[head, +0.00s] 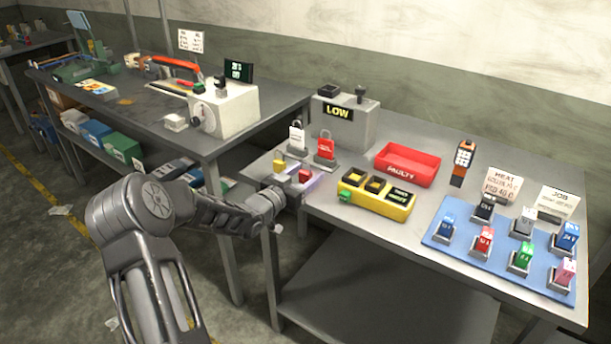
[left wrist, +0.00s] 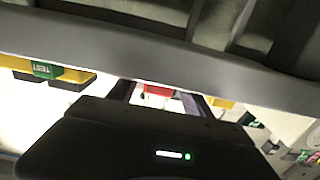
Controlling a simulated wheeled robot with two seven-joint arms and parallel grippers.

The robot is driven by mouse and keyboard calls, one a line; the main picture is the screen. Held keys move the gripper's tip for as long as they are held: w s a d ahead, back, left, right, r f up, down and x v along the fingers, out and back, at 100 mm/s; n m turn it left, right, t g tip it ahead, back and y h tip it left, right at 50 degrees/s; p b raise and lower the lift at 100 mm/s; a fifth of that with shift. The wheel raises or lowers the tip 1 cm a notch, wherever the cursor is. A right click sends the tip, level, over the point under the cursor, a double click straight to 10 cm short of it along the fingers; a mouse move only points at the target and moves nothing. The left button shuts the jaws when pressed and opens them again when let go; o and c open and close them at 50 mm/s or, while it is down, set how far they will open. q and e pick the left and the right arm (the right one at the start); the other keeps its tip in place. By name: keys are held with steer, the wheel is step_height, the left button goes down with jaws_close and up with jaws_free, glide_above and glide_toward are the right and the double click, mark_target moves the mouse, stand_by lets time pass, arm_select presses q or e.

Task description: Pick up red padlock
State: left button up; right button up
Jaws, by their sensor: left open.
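The red padlock (head: 325,148) stands upright on a small dark base on the right-hand bench, its shackle up. A white padlock (head: 297,138) stands to its left. My left gripper (head: 293,180) is low at the bench's near left edge, in front of the padlocks and apart from the red one in the head view. Its fingers are small and partly hidden there. In the left wrist view the two dark fingers (left wrist: 160,98) stand apart, with a red thing (left wrist: 157,90) showing between or beyond them; I cannot tell whether it is the padlock. My right gripper is not in view.
A yellow tester box (head: 372,202), a red FAULTY tray (head: 425,157) and a grey LOW box (head: 360,122) stand nearby. A blue board (head: 463,255) of coloured tags lies right.

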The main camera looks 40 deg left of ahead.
arm_select(q)
steer(key=shift+c, duration=0.4)
jaws_close()
stand_by(0.4)
